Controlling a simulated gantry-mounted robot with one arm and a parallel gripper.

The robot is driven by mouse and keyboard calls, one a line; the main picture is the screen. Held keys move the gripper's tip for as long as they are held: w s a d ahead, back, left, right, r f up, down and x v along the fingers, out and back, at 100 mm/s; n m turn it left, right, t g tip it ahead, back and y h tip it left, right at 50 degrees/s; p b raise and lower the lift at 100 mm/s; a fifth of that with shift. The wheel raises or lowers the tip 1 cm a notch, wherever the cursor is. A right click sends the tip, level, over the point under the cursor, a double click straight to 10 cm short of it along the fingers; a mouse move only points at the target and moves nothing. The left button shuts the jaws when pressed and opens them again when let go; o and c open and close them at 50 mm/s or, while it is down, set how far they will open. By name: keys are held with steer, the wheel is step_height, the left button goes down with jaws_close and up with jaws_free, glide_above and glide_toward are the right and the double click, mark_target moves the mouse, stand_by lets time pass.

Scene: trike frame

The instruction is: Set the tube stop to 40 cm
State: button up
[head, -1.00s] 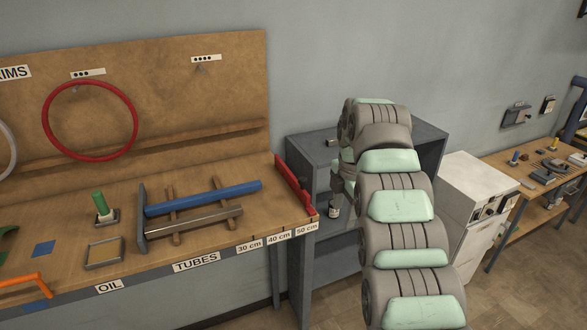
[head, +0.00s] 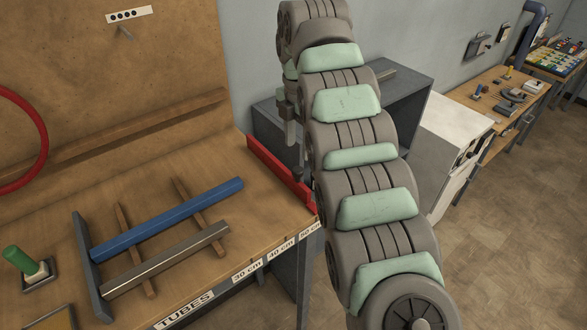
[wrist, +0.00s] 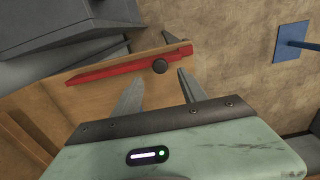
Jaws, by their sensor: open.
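The red tube stop (head: 276,172) lies across the right end of the wooden bench, its front end near the 50 cm label (head: 310,231). The 40 cm label (head: 281,249) is to its left on the bench's front edge. In the wrist view the stop (wrist: 115,70) is a long red bar with a dark round knob (wrist: 160,67) near one end. My gripper (wrist: 160,74) is open, its two fingers on either side of the knob in the picture; contact cannot be told. In the head view my gripper (head: 292,135) is just behind the stop, partly hidden by my arm.
A blue tube (head: 165,218) and a grey tube (head: 165,262) lie on wooden supports against a grey end plate (head: 91,268), left of the stop. A grey shelf unit (head: 405,95) stands right of the bench. A red rim (head: 30,140) hangs at left.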

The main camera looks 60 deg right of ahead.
mark_target(298, 169)
step_height(298, 169, down, 9)
steer(key=shift+f+p, duration=0.1)
steer(key=shift+p, duration=0.35)
jaws_close()
stand_by(0.5)
stand_by(0.9)
